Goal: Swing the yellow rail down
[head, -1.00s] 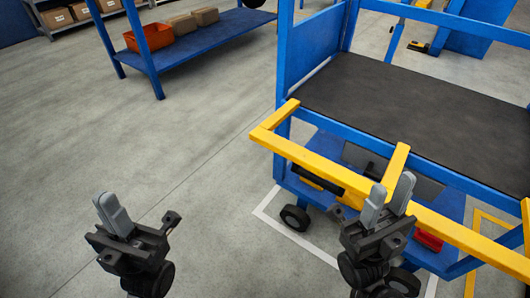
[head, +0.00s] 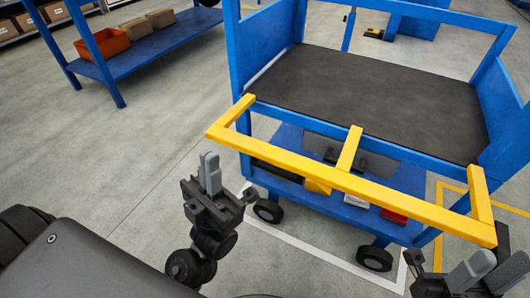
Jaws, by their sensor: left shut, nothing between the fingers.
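The yellow rail (head: 320,176) is a three-sided frame with a middle bar. It sticks out from the near side of the blue cart (head: 370,95), at about the level of the black deck. My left gripper (head: 209,162) is shut and empty, pointing up just below the rail's left corner; a small gap shows between them in the picture. My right gripper (head: 487,270) is at the lower right, near the rail's right end. Its two grey fingers stand apart with nothing seen between them, and its lower part is cut off by the frame.
The cart's lower shelf holds a red box (head: 393,216) and a yellow item. Black wheels (head: 374,258) stand below, inside white floor lines. A blue shelf (head: 165,45) with an orange bin (head: 103,42) and cartons is at the upper left. The floor between is clear.

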